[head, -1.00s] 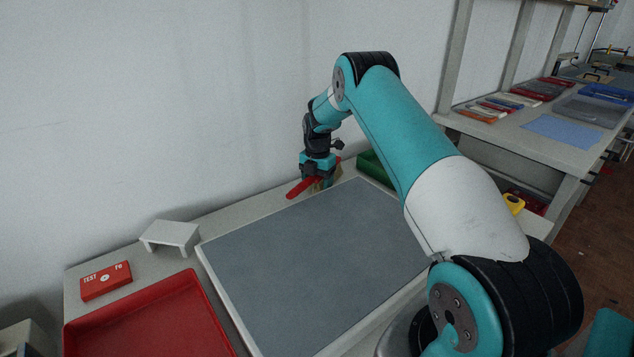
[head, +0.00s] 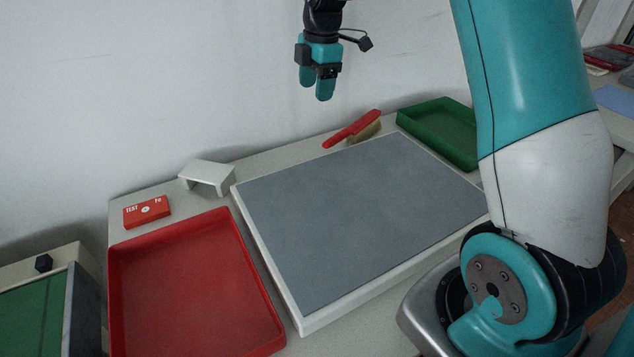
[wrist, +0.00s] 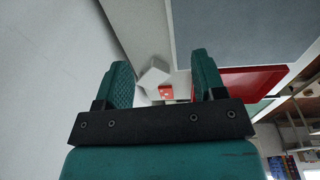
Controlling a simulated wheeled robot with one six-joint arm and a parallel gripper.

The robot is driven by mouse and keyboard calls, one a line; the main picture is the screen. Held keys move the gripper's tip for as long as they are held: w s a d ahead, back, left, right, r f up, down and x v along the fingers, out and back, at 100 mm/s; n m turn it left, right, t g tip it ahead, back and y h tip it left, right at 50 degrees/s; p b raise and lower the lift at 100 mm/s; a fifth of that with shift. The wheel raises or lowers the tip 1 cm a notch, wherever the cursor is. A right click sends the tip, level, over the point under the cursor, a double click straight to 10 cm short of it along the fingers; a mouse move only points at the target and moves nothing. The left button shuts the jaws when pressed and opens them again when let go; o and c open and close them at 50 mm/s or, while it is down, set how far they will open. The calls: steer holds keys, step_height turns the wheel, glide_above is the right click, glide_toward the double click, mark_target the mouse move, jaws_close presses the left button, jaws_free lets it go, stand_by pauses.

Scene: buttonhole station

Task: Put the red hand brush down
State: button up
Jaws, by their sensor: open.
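The red hand brush (head: 353,129) lies on the table strip behind the grey mat, bristles facing down and to the right, near the wall. My gripper (head: 317,90) hangs in the air above and to the left of the brush, apart from it. Its two teal fingers are open and empty; they also show spread in the wrist view (wrist: 160,80), with nothing between them but the distant table. The brush is not in the wrist view.
A grey mat board (head: 360,215) fills the table's middle and is clear. A green tray (head: 402,120) stands right of the brush. A red tray (head: 190,290), a small red box marked TEST (head: 146,212) and a white stand (head: 207,174) are at the left. The wall is close behind.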

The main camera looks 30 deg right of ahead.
steer(key=s+a+r+m+y, duration=0.1)
steer(key=s+a+r+m, duration=0.25)
steer(key=s+a, duration=0.6)
steer(key=s+a+m+y, duration=0.1)
steer(key=s+a+m, duration=0.2)
steer(key=s, duration=0.8)
steer(key=s+a+m+y, duration=0.1)
steer(key=s+a+m, duration=0.3)
steer(key=s+a, duration=0.4)
steer(key=s, duration=0.4)
steer(key=shift+a+g, duration=0.3)
